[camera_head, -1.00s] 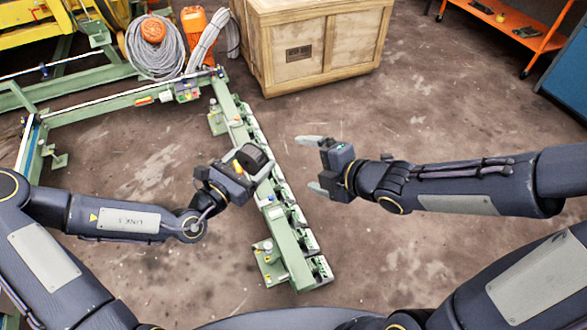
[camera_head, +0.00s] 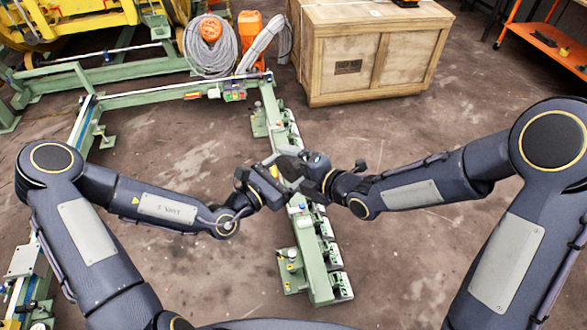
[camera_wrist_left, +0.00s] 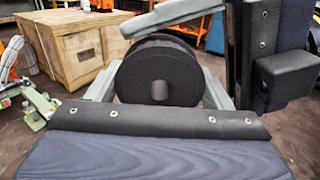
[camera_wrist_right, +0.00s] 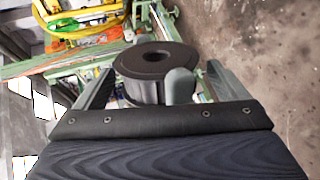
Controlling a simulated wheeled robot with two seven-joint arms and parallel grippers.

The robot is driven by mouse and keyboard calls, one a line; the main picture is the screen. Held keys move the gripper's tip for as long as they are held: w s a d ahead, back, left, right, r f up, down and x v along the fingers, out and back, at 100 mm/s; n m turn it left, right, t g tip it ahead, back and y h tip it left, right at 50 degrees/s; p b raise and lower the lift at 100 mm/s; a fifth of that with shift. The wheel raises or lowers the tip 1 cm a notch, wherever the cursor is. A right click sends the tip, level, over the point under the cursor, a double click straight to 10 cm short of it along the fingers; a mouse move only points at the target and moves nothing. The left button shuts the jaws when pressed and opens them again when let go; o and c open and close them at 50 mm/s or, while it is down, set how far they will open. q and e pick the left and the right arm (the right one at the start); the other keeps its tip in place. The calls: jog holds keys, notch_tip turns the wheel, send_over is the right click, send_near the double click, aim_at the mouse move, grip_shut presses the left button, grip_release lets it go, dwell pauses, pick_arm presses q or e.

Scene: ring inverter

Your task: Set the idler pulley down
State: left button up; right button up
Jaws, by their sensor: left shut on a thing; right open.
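The idler pulley, a black spool with a centre hole, shows in the left wrist view (camera_wrist_left: 132,75) between the grey fingers of my left gripper (camera_head: 279,168), which is shut on it. It also shows in the right wrist view (camera_wrist_right: 128,66). My right gripper (camera_head: 293,166) is open. Its two fingers stand on either side of the pulley, and I cannot tell whether they touch it. A grey left fingertip shows in front of the pulley in the right wrist view. In the head view the two grippers meet, and they mostly hide the pulley.
A green conveyor-like frame (camera_head: 313,262) with several brackets runs under the grippers. A wooden crate (camera_head: 345,68) stands behind. A coiled grey hose (camera_head: 210,52) lies at the back left. An orange shelf (camera_head: 545,45) stands at the back right. Floor to the right is clear.

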jog(key=shift+w+a+f, duration=0.15)
jog(key=shift+w+a, duration=0.1)
jog(key=shift+a, duration=0.05)
jog(key=shift+c, duration=0.2)
pick_arm(q)
jog(key=shift+r, duration=0.1)
pick_arm(e)
jog(key=c, duration=1.2)
pick_arm(q)
jog(key=o, duration=0.6)
pick_arm(e)
jog(key=shift+c, duration=1)
pick_arm(q)
jog(key=o, duration=0.5)
jog(key=shift+o, duration=0.3)
